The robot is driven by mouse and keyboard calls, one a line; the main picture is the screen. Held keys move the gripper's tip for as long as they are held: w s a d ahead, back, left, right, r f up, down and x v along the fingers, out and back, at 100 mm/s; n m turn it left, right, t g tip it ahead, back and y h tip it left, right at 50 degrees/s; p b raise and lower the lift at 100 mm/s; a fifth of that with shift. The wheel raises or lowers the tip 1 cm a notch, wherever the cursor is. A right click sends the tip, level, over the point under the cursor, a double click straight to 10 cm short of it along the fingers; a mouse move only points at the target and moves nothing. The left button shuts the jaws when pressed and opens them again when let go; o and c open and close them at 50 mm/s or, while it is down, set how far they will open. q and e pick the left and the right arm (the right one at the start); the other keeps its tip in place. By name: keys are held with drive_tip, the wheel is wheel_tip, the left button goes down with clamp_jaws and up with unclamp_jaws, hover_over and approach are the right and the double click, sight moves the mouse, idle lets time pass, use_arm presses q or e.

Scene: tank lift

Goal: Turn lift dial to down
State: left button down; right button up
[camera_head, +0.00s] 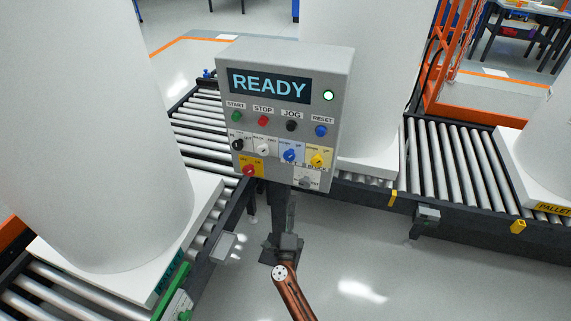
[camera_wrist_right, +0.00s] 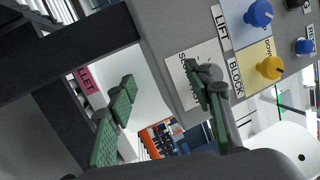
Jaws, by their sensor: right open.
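The grey control box (camera_head: 285,70) stands on a post with its screen reading READY. The blue dial (camera_head: 290,155) is in its lower dial row, left of the yellow dial (camera_head: 318,159). In the right wrist view the blue dial (camera_wrist_right: 258,13) sits beside the word LIFT and the yellow dial (camera_wrist_right: 269,68) beside BLOCK. I cannot read the blue dial's setting surely. My right gripper (camera_wrist_right: 164,82) is open and empty, with green-padded fingers apart. One finger overlaps the grey dial (camera_wrist_right: 208,72); contact is unclear. The blue dial is outside the fingers. My left gripper is not in view.
Black, white and red dials and several push buttons (camera_head: 263,121) crowd the panel. Large white cylinders (camera_head: 95,130) on pallets stand left of and behind the box. Roller conveyors (camera_head: 465,165) run on both sides. Open floor (camera_head: 360,270) lies at front right.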

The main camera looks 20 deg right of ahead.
wheel_tip(320, 180, up, 11)
drive_tip(key=w+m+g+h+b, duration=0.25)
drive_tip(key=m+h+b, duration=0.2)
drive_tip(key=m, duration=0.75)
drive_tip(key=m+g+y+b, duration=0.2)
drive_tip(key=m+y+b, duration=0.15)
drive_tip(key=m, duration=0.45)
approach(288, 157)
drive_tip(key=x, duration=0.4)
drive_tip(key=shift+h, duration=0.4)
drive_tip(key=x, duration=0.1)
drive_tip(key=b+x, duration=0.1)
drive_tip(key=x, duration=0.1)
drive_tip(key=b+x, duration=0.1)
drive_tip(key=x, duration=0.1)
drive_tip(key=shift+w+d+f, duration=0.1)
drive_tip(key=shift+w+f, duration=0.1)
drive_tip(key=shift+f, duration=0.05)
drive_tip(key=shift+w+d, duration=0.25)
drive_tip(key=shift+w, duration=0.15)
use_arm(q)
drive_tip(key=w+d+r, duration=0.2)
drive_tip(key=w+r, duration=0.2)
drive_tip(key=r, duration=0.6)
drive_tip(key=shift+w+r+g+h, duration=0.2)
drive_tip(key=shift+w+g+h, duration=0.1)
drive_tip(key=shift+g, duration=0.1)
use_arm(e)
drive_tip(key=shift+r, duration=0.1)
drive_tip(key=shift+c, duration=0.4)
